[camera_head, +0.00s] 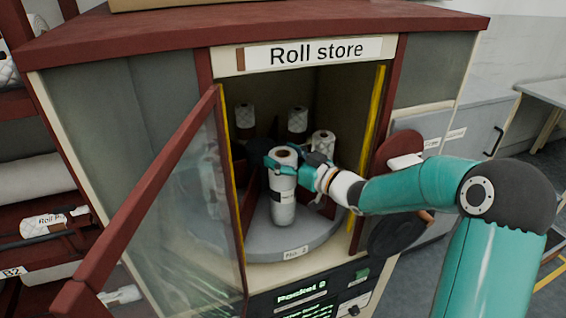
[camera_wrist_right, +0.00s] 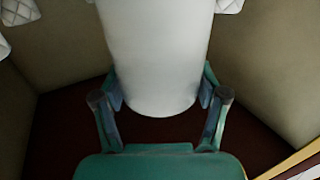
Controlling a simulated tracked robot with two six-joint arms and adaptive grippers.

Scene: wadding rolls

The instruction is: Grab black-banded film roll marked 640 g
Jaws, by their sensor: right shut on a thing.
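My right gripper (camera_head: 290,165) reaches into the open Roll store cabinet and is shut on an upright white roll (camera_head: 283,210). The roll stands at the front of the grey round turntable (camera_head: 262,249), or just above it; I cannot tell which. A thin dark mark shows around its middle, but its weight marking is too small to read. In the right wrist view the gripper's two fingers (camera_wrist_right: 160,98) sit on either side of the white roll (camera_wrist_right: 158,50), whose upper part is cut off. My left gripper is not in view.
Other rolls stand behind, one at the right (camera_head: 323,142), one at the back (camera_head: 298,120) and one at the back left (camera_head: 244,116). The glass door (camera_head: 180,200) stands open at the left. Yellow-edged door posts flank the opening. A lit panel (camera_head: 305,300) is below.

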